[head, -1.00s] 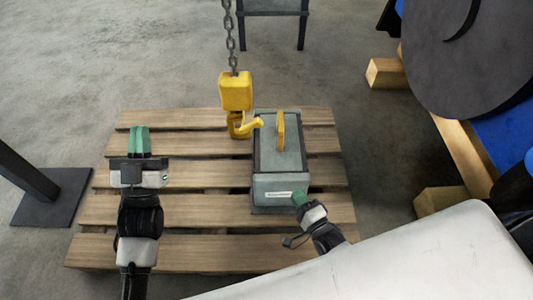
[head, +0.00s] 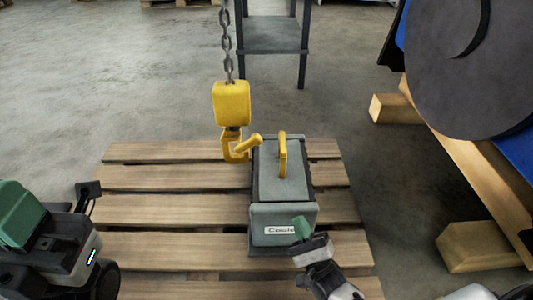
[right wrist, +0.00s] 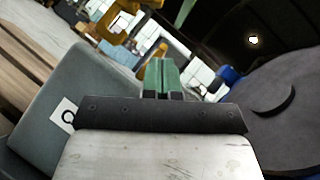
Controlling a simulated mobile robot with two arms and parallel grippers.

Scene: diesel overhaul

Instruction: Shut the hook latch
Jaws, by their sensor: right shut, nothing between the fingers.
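A yellow hook block (head: 231,103) hangs on a chain above the pallet, beside the left edge of a grey case. Its hook (head: 232,152) hangs below the block. The latch (head: 249,144), a yellow lever, sticks out to the right and upward, away from the hook tip, so it looks open. My right gripper (head: 302,228) is at the case's front right corner, below and right of the hook, shut and empty. Its green fingers also show together in the right wrist view (right wrist: 162,77). My left gripper (head: 20,212) is at the lower left, partly cut off; its finger gap is hidden.
The grey case (head: 283,225) has a yellow handle (head: 283,155) standing up on its lid, close to the hook. It stands on a wooden pallet (head: 180,210). A dark stand (head: 272,36) is behind. Timber blocks (head: 393,109) and a large dark disc (head: 465,65) are at the right.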

